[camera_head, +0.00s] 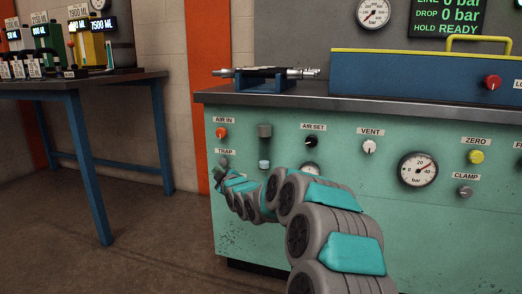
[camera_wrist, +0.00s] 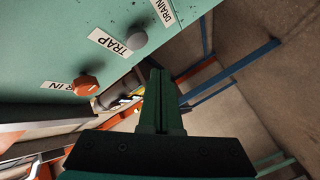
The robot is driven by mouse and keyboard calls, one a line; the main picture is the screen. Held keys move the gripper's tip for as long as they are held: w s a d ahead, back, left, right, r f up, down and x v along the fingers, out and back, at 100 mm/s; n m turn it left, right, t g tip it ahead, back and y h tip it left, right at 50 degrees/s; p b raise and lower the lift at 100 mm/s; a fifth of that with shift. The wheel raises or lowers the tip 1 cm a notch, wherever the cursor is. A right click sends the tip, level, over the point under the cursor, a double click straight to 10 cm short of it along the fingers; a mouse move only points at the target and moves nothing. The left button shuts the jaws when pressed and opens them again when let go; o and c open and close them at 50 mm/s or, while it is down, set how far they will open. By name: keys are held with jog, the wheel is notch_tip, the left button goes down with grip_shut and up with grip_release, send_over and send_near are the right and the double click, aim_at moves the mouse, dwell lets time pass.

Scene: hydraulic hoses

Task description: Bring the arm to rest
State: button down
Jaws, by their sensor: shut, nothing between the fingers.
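My arm (camera_head: 335,250), grey with teal covers, reaches from the bottom right of the head view toward the left end of the green bench's front panel. My gripper (camera_head: 218,176) is small there, in front of the panel near the TRAP label. In the wrist view my gripper (camera_wrist: 160,74) shows as two dark green fingers pressed together, with nothing between them. The grey TRAP knob (camera_wrist: 133,39) and the orange AIR IN knob (camera_wrist: 88,86) are to the left of the fingers. I cannot tell the exact gap between fingers and panel.
The green test bench (camera_head: 330,205) carries a hose part in a blue cradle (camera_head: 268,84) and a blue box with a yellow handle (camera_head: 420,75).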

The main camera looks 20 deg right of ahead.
jog(key=s+m+g+h+p, duration=0.1)
jog(key=s+m+g+p, duration=0.4)
jog(key=s, duration=2.8)
jog(key=s+f+m+g+h+p, duration=0.1)
jog(key=s+m+g+p, duration=0.5)
jog(key=s, duration=2.6)
jog(key=g+h, duration=0.1)
jog(key=g, duration=0.6)
jog(key=shift+s+d+m+g, duration=0.15)
jog(key=shift+s+m+g, duration=0.2)
jog(key=shift+m+g, duration=0.05)
